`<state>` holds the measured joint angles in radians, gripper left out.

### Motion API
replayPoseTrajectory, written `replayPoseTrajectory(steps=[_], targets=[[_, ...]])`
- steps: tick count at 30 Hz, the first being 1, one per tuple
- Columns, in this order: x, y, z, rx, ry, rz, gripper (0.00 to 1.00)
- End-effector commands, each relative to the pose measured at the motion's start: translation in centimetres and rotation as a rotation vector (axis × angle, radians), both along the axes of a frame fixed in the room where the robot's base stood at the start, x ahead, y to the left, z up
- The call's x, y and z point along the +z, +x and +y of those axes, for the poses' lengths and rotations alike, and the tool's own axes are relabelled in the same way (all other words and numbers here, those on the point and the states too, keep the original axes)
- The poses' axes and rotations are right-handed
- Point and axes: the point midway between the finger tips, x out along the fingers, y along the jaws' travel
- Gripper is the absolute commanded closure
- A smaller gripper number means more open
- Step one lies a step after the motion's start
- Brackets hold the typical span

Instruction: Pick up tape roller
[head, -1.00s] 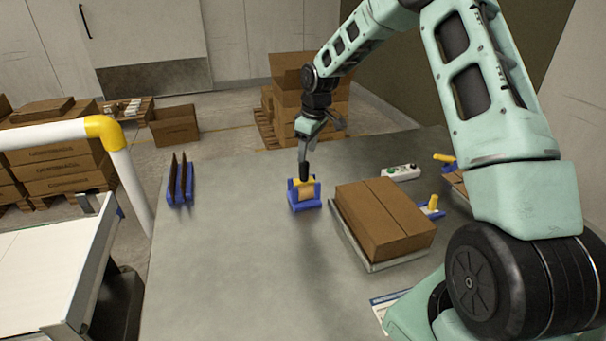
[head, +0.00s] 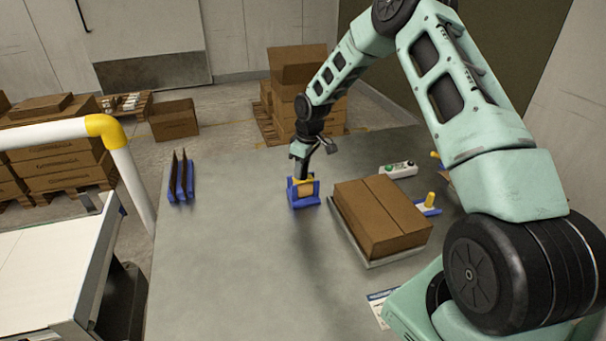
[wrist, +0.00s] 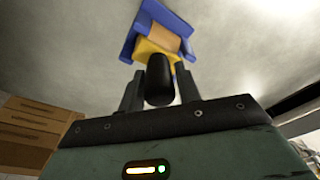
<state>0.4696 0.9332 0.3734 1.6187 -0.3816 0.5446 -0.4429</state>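The tape roller (head: 305,190) has a yellow frame, a tan roll and a black handle. It sits upright in a blue cradle (head: 306,203) on the grey table. In the wrist view the black handle (wrist: 159,80) points up toward the camera, with the yellow frame (wrist: 152,50) beyond it. My gripper (head: 301,176) is right above the roller. In the wrist view its fingers (wrist: 160,82) are apart, one on each side of the handle, with slim gaps showing. The blue cradle also shows there (wrist: 165,18).
A closed carton (head: 382,212) on a metal plate stands just right of the roller. Behind it are a control box (head: 398,169) and a blue and yellow item (head: 429,205). A blue rack with brown sheets (head: 181,180) stands at left. The table between rack and roller is clear.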

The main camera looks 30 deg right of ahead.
Motion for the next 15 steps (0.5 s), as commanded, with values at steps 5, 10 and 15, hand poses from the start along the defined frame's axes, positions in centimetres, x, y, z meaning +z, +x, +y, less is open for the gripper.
replayPoseTrajectory(steps=[5,10,15], targets=[[0.1,0.0,0.0,0.000,0.000,-0.001,1.00],[0.1,0.0,0.0,0.000,0.000,-0.001,1.00],[1.2,0.1,-0.1,0.000,-0.001,-0.004,1.00]])
